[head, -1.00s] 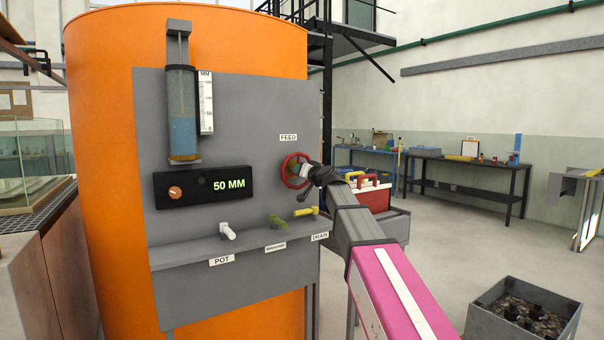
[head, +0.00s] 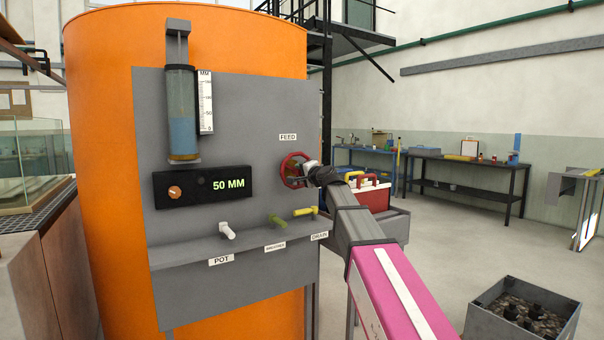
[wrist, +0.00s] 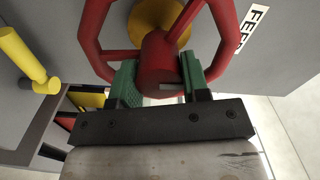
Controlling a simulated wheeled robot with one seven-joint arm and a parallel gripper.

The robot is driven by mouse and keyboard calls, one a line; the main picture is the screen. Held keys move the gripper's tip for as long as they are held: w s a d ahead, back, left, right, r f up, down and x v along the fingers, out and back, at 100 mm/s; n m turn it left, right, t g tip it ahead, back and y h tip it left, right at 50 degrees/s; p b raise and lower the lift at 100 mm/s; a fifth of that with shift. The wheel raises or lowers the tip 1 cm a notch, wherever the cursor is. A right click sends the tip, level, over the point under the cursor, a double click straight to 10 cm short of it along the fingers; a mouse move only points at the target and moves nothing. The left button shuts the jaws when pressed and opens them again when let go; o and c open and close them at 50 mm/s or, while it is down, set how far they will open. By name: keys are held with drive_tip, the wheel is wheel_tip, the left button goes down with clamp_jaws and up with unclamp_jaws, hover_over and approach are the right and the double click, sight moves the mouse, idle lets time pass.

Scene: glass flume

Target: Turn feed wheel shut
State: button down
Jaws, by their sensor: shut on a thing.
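The red feed wheel (head: 294,170) is on the grey panel (head: 240,110), under the FEED label (head: 288,137). My gripper (head: 308,172) is at the wheel's right side in the head view. In the wrist view the wheel's red rim and spokes (wrist: 212,62) fill the top, with a yellow-brown boss (wrist: 158,15) behind. My gripper's green fingers (wrist: 160,85) are shut on the wheel's round red hub (wrist: 158,62), one on each side. The display (head: 205,186) reads 50 MM. The clear tube (head: 182,115) holds blue water.
Below the wheel, a yellow handle (head: 305,211), an olive handle (head: 277,221) and a white handle (head: 227,230) stick out of the panel. A yellow handle (wrist: 22,55) is close by at left in the wrist view. Open floor lies at right, with a bin (head: 522,310).

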drive_tip(key=shift+f+m, duration=0.1)
drive_tip(key=shift+m, duration=0.6)
drive_tip(key=c, duration=0.6)
unclamp_jaws()
drive_tip(key=v, duration=1.1)
drive_tip(key=shift+w, duration=0.1)
